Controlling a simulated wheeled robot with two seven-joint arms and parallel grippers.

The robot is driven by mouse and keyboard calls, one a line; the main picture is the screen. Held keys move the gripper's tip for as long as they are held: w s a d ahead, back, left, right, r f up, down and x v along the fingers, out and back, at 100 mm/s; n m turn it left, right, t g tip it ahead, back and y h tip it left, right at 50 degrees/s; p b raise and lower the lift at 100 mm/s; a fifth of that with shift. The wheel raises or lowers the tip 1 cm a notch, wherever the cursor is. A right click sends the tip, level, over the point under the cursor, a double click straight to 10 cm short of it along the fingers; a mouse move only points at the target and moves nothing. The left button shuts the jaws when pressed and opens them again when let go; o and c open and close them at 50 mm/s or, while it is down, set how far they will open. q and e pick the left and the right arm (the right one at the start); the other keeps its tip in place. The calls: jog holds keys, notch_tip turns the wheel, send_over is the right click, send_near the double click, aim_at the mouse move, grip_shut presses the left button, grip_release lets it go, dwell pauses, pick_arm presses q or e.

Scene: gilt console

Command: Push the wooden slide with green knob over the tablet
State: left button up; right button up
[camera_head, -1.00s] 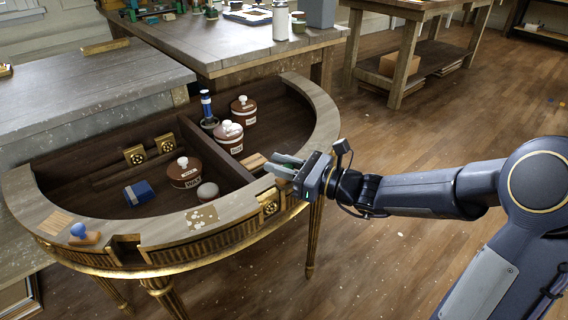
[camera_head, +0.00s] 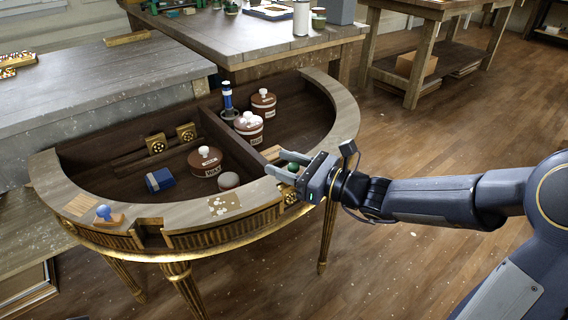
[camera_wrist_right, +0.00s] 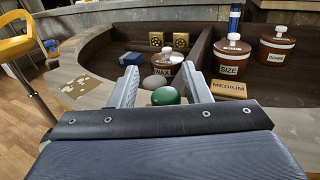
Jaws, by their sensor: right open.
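The green knob (camera_wrist_right: 166,96) sits between the two fingers of my right gripper (camera_wrist_right: 160,72) in the right wrist view. In the head view a bit of green (camera_head: 293,167) shows between the fingers. The wooden slide under the knob is hidden by the gripper. A wooden tablet marked MEDIUM (camera_wrist_right: 228,89) lies just beyond the right finger; its edge shows in the head view (camera_head: 272,153). My right gripper (camera_head: 275,161) is open over the console's right front rim. Contact with the knob cannot be told. My left gripper is out of view.
A blue-knobbed wooden piece (camera_head: 103,213) stands on the left rim. The floor at right is open.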

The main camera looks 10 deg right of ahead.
aim_at(297, 169)
jog(key=p+v, duration=0.1)
jog(key=v, duration=0.6)
jog(key=shift+s+d, duration=0.2)
jog(key=shift+d, duration=0.05)
jog(key=s+a+f+n+g+h, duration=0.1)
jog(key=s+a+n+g, duration=0.15)
jog(key=s+n, duration=0.4)
jog(key=s+a+n+g, duration=0.2)
jog(key=s+n+g, duration=0.2)
jog(key=s+n, duration=0.25)
jog(key=s+d+f+n+h, duration=0.6)
jog(key=s+d+n+h, duration=0.2)
jog(key=n, duration=0.3)
notch_tip(297, 169, up, 21)
jog(key=p, duration=2.1)
jog(key=shift+s+f+n+h, duration=0.2)
jog(key=shift+n+h, duration=0.1)
jog(key=shift+n, duration=0.1)
